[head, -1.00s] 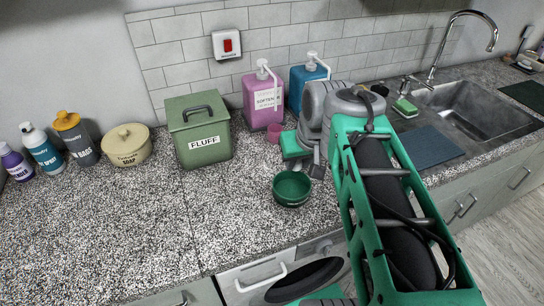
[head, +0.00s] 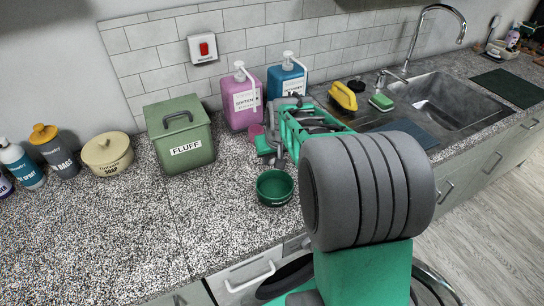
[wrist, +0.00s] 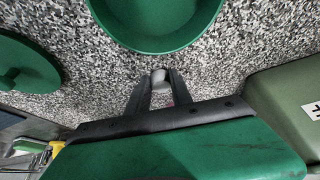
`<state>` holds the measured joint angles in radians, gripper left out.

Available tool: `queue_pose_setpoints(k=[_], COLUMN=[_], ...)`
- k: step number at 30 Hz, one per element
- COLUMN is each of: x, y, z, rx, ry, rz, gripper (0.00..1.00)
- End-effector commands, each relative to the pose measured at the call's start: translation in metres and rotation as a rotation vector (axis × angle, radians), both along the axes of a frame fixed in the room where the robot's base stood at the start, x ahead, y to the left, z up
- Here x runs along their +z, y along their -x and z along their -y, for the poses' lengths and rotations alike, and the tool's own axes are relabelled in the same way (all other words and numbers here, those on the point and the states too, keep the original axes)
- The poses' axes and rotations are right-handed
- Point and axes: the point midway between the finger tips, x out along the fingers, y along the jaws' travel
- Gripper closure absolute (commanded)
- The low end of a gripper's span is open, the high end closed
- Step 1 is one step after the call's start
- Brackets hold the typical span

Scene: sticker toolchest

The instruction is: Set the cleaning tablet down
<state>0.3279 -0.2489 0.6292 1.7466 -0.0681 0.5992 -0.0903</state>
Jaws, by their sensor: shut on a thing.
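My gripper (wrist: 158,88) is shut on a small pale grey-white tablet (wrist: 159,75), held between the fingertips above the speckled worktop. The wrist view shows the tablet close to the rim of a green bowl (wrist: 155,42), apart from it in the picture. I cannot tell its exact height. In the head view my gripper (head: 277,160) hangs just behind the green bowl (head: 274,197), and the tablet is too small to make out there.
The green FLUFF bin (head: 182,130) stands left of the bowl. A green round lid (wrist: 20,68) lies beside the bowl. Pink (head: 240,98) and blue (head: 284,75) dispensers stand at the wall. The sink (head: 445,105) is at right; the left front worktop is clear.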

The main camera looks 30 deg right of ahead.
Motion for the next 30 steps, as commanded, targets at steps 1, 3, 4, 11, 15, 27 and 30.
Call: queue_pose_setpoints(k=[1,3,4,11,15,27,30], x=[-0.0033,-0.0069,-0.0072,-0.0104,-0.0101,-0.0096,-0.0034], y=[-0.0002,-0.0005,-0.0006,-0.0003,-0.0004,-0.0003,-0.0001], z=[0.0001,0.0003,0.0003,0.0003,0.0003,0.0004,0.0003], rx=[0.0,0.0,0.0,0.0,0.0,0.0,0.0], ry=[0.0,0.001,0.002,0.001,0.001,0.001,0.002], rz=[0.001,0.003,0.004,0.003,0.003,0.003,0.004], gripper=[1.0,1.0,1.0,1.0,0.66,0.52,0.52])
